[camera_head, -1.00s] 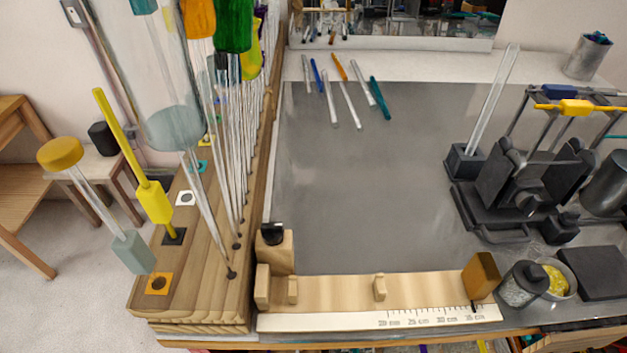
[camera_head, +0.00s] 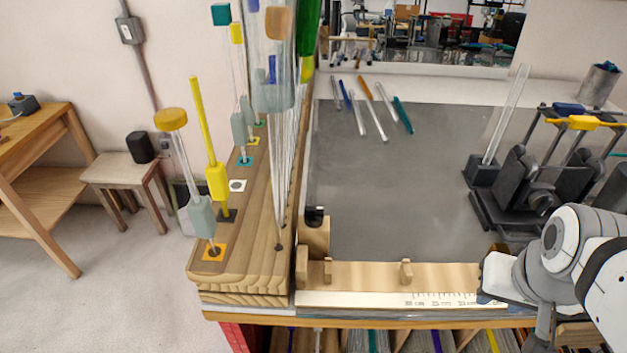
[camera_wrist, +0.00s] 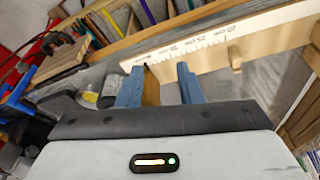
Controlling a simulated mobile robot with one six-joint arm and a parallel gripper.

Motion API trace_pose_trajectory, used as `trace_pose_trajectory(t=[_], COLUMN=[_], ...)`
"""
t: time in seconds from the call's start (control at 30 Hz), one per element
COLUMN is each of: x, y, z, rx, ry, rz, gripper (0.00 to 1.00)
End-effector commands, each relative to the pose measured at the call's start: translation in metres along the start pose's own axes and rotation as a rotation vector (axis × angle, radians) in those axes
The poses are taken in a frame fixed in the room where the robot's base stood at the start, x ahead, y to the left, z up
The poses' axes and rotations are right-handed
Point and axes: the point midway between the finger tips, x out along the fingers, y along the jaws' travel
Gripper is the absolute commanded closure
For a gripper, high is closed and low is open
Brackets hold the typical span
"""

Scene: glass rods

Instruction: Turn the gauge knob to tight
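The wooden length gauge (camera_head: 360,274) with its printed scale lies along the bench's front edge; it also shows in the wrist view (camera_wrist: 245,42). A black knob-like part (camera_head: 315,213) sits on a wooden post at its left end; its setting is not readable. A brown block (camera_head: 497,249) stands at the scale's right end, partly hidden by my gripper (camera_head: 490,278). In the wrist view, my gripper (camera_wrist: 158,82) has its two blue-grey fingers apart. The brown block (camera_wrist: 151,90) appears between them, nearer the left finger, with a gap on the right. Contact cannot be told.
A wooden rack (camera_head: 245,262) with upright, coloured-top glass rods rises left of the gauge. Loose rods (camera_head: 375,110) lie at the back of the grey mat (camera_head: 390,185). A dark stand (camera_head: 540,180) is at right. The mat's middle is clear.

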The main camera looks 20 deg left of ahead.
Motion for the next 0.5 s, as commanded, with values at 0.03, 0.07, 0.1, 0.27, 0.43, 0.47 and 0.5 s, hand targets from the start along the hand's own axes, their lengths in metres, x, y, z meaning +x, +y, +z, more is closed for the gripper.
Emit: trace_pose_trajectory(t=[0.03, 0.07, 0.1, 0.27, 0.43, 0.47, 0.5], x=[-0.0004, -0.0006, -0.0007, -0.0004, 0.0032, 0.0054, 0.0090], y=[0.0000, 0.0000, 0.0000, 0.0000, -0.0076, -0.0067, -0.0060], z=[0.0002, 0.0001, 0.0002, 0.0002, -0.0018, -0.0033, -0.0057], rx=[0.000, -0.001, -0.001, -0.001, 0.048, 0.077, 0.130], ry=[0.001, 0.002, 0.002, 0.001, -0.023, -0.039, -0.069], rz=[0.000, 0.000, 0.000, 0.000, -0.031, -0.051, -0.088], gripper=[0.67, 0.67, 0.67, 0.67, 0.67, 0.67, 0.67])
